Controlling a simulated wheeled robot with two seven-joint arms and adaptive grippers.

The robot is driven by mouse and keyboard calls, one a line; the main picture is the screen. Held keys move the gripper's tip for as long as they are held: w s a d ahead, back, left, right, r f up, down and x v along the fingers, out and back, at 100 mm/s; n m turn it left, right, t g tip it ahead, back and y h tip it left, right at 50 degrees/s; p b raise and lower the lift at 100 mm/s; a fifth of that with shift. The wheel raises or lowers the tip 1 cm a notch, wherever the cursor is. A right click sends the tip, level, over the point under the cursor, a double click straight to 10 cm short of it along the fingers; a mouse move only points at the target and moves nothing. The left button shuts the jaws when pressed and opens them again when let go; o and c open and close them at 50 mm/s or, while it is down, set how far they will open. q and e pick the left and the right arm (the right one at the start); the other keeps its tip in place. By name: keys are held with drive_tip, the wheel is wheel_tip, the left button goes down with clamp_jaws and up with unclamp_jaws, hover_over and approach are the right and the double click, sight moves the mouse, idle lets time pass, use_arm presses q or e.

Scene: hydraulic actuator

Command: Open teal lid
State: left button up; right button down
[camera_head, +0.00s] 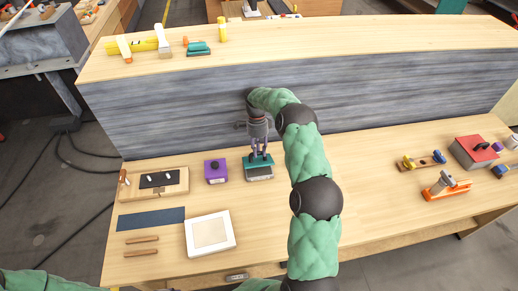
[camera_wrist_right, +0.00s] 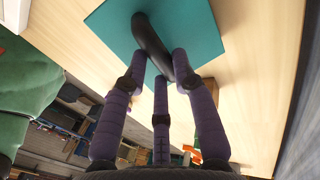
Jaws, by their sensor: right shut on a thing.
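The teal lid (camera_head: 258,160) is at the middle of the table, over a small box with a grey face (camera_head: 260,173). The grey face shows just below the lid; I cannot tell how far the two are apart. In the right wrist view the lid (camera_wrist_right: 206,32) is a flat teal square with a dark bar handle (camera_wrist_right: 150,38). My right gripper (camera_head: 262,152) points down onto the lid. Its three purple fingers (camera_wrist_right: 160,65) are shut around the handle. My left gripper is out of view; only part of a green arm shows at the bottom left.
A purple box (camera_head: 215,171) with a dark knob stands just left. A white framed tray (camera_head: 211,233), a blue mat (camera_head: 151,218) and a wooden board (camera_head: 153,184) lie further left. A red-lidded box (camera_head: 474,151) and an orange tool (camera_head: 446,187) are at right. A raised shelf runs behind.

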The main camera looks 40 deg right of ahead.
drive_tip(key=shift+w+r, duration=0.1)
drive_tip(key=shift+w, duration=0.05)
drive_tip(key=c, duration=1)
unclamp_jaws()
drive_tip(key=v, duration=1.1)
drive_tip(key=shift+d+r, duration=0.15)
drive_tip(key=shift+r, duration=0.25)
drive_tip(key=shift+r, duration=0.1)
